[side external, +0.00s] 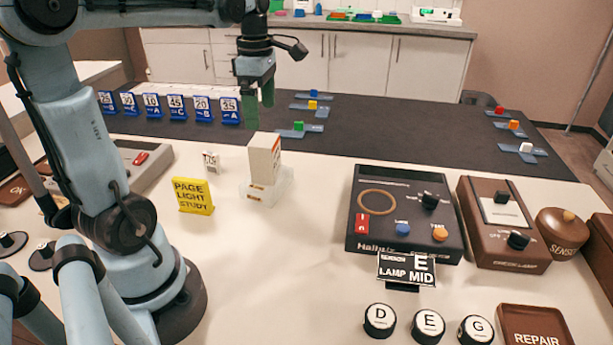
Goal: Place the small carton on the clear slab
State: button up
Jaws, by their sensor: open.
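The small carton (263,160), white with an orange-red marking near its top, stands upright and appears to rest on the clear slab (258,193). The slab is a low translucent block on the pale tabletop, partly covered by the carton. My gripper (259,106) has green fingers pointing down. It is open and empty, and shows above the carton, apart from it. How far behind or in front of the carton it is, I cannot tell.
A yellow "PAGE LIGHT STUDY" sign (193,195) and a small white tag (211,162) stand left of the slab. A black device (408,213) and a brown device (504,224) stand to the right. Blue number cards (176,108) line the dark mat behind. Tabletop before the slab is clear.

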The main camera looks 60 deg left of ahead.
jog(key=shift+r, duration=0.65)
jog(key=shift+d+r, duration=0.1)
jog(key=shift+d, duration=0.1)
jog(key=d+f+m+t, duration=0.3)
jog(key=d+m, duration=0.5)
jog(key=m, duration=0.5)
jog(key=s+d+f+m+t, duration=0.1)
jog(key=d+f+m+t, duration=0.2)
jog(key=d+m, duration=0.6)
jog(key=m+t, duration=0.1)
jog(key=m, duration=0.4)
jog(key=shift+s+d+f, duration=0.15)
jog(key=shift+s+f, duration=0.05)
jog(key=shift+f, duration=0.2)
